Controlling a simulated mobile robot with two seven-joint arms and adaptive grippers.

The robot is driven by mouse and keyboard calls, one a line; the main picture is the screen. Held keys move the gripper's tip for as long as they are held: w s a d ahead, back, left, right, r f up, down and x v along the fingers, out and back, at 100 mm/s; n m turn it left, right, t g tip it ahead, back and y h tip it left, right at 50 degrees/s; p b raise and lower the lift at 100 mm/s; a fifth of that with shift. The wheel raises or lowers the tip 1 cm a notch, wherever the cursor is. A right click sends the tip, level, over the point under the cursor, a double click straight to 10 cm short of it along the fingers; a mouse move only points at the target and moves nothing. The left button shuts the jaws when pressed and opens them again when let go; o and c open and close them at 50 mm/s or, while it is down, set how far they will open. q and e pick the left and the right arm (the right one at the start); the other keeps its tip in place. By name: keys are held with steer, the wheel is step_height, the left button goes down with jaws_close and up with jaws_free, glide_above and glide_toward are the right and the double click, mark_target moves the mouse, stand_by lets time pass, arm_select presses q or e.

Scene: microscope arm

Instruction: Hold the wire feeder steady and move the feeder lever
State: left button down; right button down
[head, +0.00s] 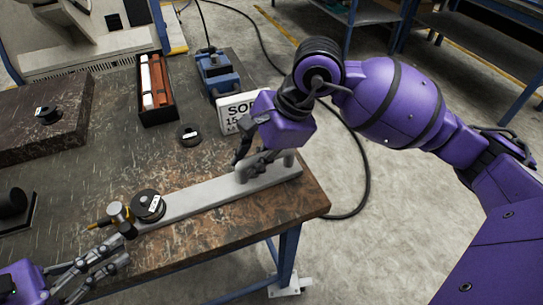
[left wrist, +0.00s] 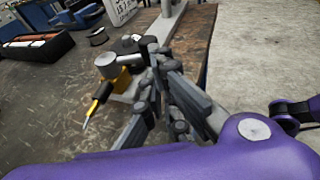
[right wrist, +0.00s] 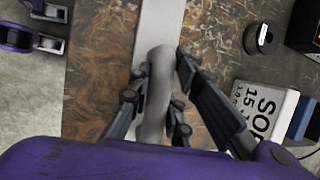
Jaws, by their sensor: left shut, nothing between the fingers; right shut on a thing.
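The wire feeder is a long pale grey bar (head: 205,198) lying along the front edge of the table. A raised grey handle (right wrist: 157,75) stands at its right end. My right gripper (head: 255,163) is shut on this handle, a finger on each side in the right wrist view. At the left end are a black labelled spool (head: 149,205), a grey cylindrical knob (left wrist: 106,63) and a yellow-tipped nozzle (left wrist: 98,102). I cannot tell which part is the lever. My left gripper (head: 124,248) is shut and empty just in front of this end; its fingertips overlap it in the left wrist view.
Behind the bar are a black tray (head: 155,107) with red and white bars, a small black spool (head: 189,134), a labelled white box (head: 237,108) and a blue device (head: 217,74). A dark block (head: 45,125) stands at left. The table edge is close in front.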

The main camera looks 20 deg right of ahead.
steer(key=shift+w+r, duration=0.1)
steer(key=shift+r, duration=0.1)
stand_by(0.3)
arm_select(q)
steer(key=shift+s+a, duration=0.2)
steer(key=shift+a, duration=0.15)
steer(key=s+f+v, duration=0.1)
steer(key=s+v, duration=0.1)
steer(key=v, duration=1.1)
steer(key=shift+d, duration=0.35)
arm_select(e)
steer(key=c, duration=1.5)
jaws_free()
steer(key=shift+f, duration=0.15)
